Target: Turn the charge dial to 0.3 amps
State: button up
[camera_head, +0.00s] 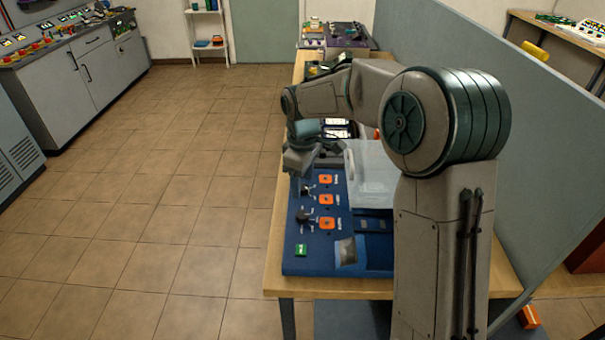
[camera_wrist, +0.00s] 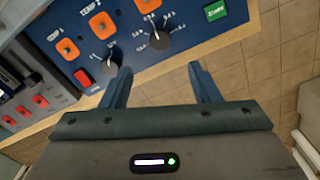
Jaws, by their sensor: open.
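A blue control panel (camera_head: 318,262) lies on a wooden table and also shows in the wrist view (camera_wrist: 190,50). The larger black dial (camera_wrist: 160,38) has white scale marks; it also shows in the head view (camera_head: 303,215). A smaller black dial (camera_wrist: 110,60) is to its left in the wrist view. My gripper (camera_wrist: 161,72) is open and empty. Its fingers (camera_head: 302,174) are apart from both dials, with the larger dial beyond the gap between the fingertips in the wrist view.
Several orange squares (camera_head: 327,223) and a green button (camera_head: 301,249) are on the panel. A clear box-like cover (camera_head: 373,172) stands at the panel's right. A grey partition (camera_head: 480,105) borders the table on the right. Tiled floor (camera_head: 150,190) is free on the left.

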jog(key=shift+r, duration=1.2)
jog(key=s+d+r+m+t, duration=0.1)
jog(key=s+d+r+m, duration=0.45)
jog(key=s+d, duration=0.45)
jog(key=s+d+f+m+t, duration=0.1)
jog(key=s+m, duration=0.3)
jog(key=s, duration=0.4)
jog(key=s+d+f+m+t, duration=0.1)
jog(key=s+d+m, duration=0.2)
jog(key=s, duration=0.5)
jog(key=shift+d+f+m, duration=0.25)
jog(key=shift+d+m, duration=0.1)
jog(key=shift+d, duration=0.2)
